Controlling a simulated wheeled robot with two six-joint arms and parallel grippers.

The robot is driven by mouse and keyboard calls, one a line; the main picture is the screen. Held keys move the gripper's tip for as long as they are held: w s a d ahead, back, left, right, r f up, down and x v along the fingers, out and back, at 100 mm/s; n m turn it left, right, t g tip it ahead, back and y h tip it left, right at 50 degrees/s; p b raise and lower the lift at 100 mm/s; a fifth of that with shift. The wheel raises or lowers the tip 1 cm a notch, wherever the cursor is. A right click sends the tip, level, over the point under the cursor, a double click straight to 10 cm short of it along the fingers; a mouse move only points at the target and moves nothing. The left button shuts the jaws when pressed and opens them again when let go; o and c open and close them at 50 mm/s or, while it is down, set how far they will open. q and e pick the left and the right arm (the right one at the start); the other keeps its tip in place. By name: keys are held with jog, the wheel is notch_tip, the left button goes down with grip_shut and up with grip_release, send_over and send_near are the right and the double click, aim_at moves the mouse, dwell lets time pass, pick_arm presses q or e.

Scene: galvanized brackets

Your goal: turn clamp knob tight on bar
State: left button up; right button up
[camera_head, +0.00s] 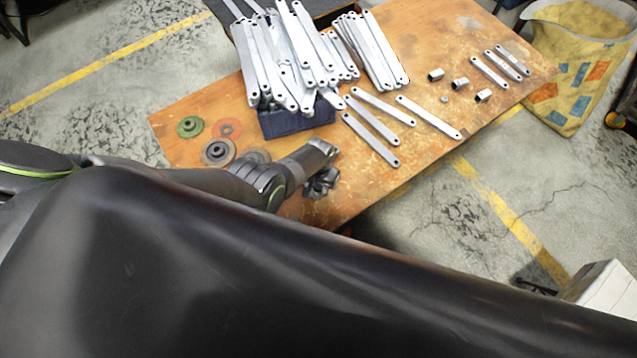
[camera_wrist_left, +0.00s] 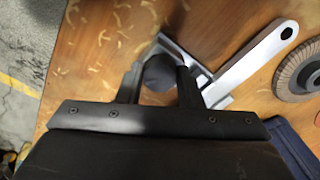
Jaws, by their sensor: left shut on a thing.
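My left gripper (camera_head: 322,186) is low over the near edge of the wooden table (camera_head: 225,95). In the left wrist view its two fingers (camera_wrist_left: 160,80) are shut on a dark round knob (camera_wrist_left: 159,70), one finger on each side. A pale metal clamp (camera_wrist_left: 172,45) shows around and behind the knob. A flat silver bar (camera_wrist_left: 255,58) with a hole at its end runs from the clamp toward the upper right. Fingers hide part of the clamp, so I cannot tell how tightly it sits on the bar. My right gripper is not in view.
A dark blue bin (camera_head: 298,122) heaped with silver brackets (camera_head: 290,55) stands behind the gripper. Grinding discs (camera_head: 218,152) lie to its left; one disc (camera_wrist_left: 299,72) is near the bar. Loose bars (camera_head: 371,139) lie to the right.

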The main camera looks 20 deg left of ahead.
pick_arm(q)
jog(key=m, duration=0.5)
jog(key=shift+m, duration=0.3)
jog(key=m, duration=0.5)
jog(key=o, duration=0.8)
jog(key=shift+o, duration=0.2)
notch_tip(320, 180, up, 6)
jog(key=p, duration=0.6)
jog(key=shift+r, duration=0.15)
